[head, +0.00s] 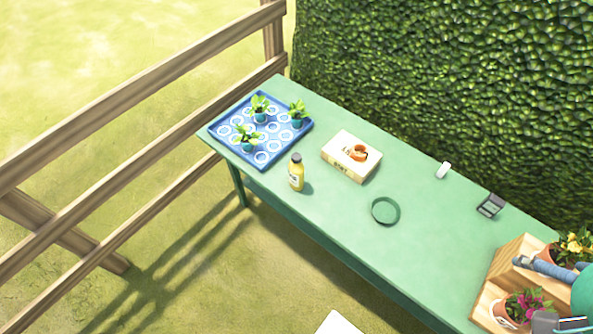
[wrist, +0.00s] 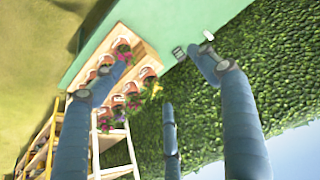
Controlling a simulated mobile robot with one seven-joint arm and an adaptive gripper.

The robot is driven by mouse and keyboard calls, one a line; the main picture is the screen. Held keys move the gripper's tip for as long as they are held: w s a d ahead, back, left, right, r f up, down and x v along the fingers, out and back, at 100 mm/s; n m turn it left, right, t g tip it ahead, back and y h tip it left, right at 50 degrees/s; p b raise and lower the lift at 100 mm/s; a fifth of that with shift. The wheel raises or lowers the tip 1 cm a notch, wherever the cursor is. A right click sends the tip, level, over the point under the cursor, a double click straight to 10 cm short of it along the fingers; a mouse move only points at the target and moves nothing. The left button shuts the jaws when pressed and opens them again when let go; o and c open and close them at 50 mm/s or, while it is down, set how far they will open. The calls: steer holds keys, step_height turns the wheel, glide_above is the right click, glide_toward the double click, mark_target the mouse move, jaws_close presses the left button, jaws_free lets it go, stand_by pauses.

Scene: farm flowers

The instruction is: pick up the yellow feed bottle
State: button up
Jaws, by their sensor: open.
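The yellow feed bottle (head: 296,174) stands upright on the green table (head: 335,220), near its front edge, with a dark cap and a pale label. It does not show in the wrist view. My gripper (head: 530,290) is at the lower right of the head view, over the table's right end and far from the bottle. Its blue-grey fingers also show in the wrist view (wrist: 150,80), spread wide with nothing between them.
Left of the bottle is a blue tray (head: 229,141) with several seedlings. Behind it is a cream box (head: 340,167) with an orange mark. A green ring (head: 374,212), white item (head: 443,170), dark device (head: 491,205) and wooden flower stand (head: 507,263) lie right. A hedge (head: 420,70) borders the back.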

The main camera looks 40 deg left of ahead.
steer(key=c, duration=0.6)
steer(key=shift+o, duration=0.2)
